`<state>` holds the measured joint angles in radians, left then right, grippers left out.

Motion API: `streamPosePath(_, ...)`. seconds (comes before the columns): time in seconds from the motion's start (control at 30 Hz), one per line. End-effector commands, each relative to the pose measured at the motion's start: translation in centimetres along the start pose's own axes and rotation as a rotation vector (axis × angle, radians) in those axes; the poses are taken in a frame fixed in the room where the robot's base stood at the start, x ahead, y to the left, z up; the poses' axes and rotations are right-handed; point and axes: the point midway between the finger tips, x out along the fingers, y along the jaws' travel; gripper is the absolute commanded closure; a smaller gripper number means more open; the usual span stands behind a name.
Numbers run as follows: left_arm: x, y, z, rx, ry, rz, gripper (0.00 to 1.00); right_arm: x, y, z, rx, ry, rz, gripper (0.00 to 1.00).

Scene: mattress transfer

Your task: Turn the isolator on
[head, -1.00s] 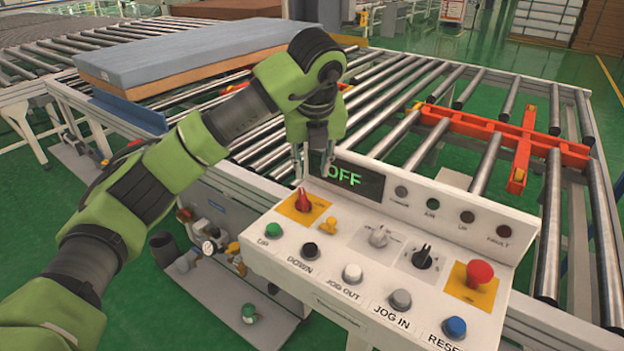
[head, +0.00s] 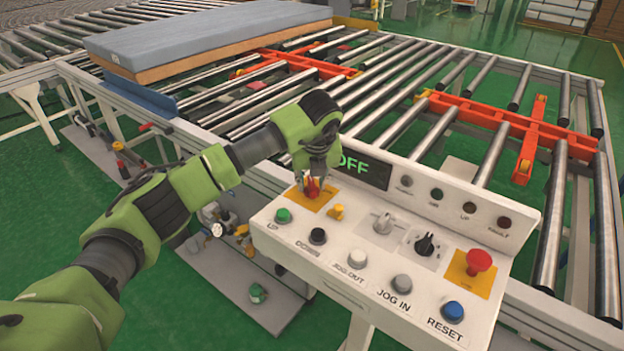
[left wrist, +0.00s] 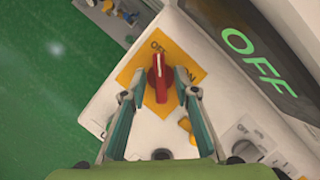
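The isolator is a red rotary knob (left wrist: 158,76) on a yellow plate (left wrist: 134,74) at the left end of the control panel. In the head view the red knob (head: 312,187) shows just below my left gripper (head: 311,180). In the left wrist view my left gripper (left wrist: 157,88) is open, with one finger on each side of the knob and visible gaps to it. The knob's handle points about straight up in that view. The display (head: 362,168) reads "OFF" in green. My right gripper is not in view.
The panel (head: 330,222) also carries a yellow key-like switch (head: 337,211), several push buttons, two selector knobs and a red emergency stop (head: 479,262). Behind it is a roller conveyor with orange cross pieces and a blue-grey mattress (head: 205,42).

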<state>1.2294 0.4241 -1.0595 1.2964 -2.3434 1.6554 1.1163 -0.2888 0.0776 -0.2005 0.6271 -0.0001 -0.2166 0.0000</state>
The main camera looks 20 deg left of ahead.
Motion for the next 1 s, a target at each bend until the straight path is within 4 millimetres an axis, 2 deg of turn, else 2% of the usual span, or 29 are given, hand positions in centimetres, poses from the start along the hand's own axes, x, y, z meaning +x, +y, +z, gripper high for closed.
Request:
streamPosePath(0.27,0.2,0.0,0.0,0.001,0.000,0.000,0.72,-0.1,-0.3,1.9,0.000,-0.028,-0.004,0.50)
streamPosePath(0.37,0.1,0.0,0.0,0.001,0.000,0.000,0.98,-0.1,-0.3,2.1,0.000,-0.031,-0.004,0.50)
streamPosePath(0.4,0.1,0.0,0.0,0.001,0.000,0.000,1.00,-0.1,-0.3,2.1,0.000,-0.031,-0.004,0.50)
streamPosePath(0.77,0.2,0.0,0.0,0.025,0.000,-0.011,1.00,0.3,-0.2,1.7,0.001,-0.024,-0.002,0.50)
streamPosePath(1.0,0.5,0.2,0.0,0.133,-0.002,-0.057,1.00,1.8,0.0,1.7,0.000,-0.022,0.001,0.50)
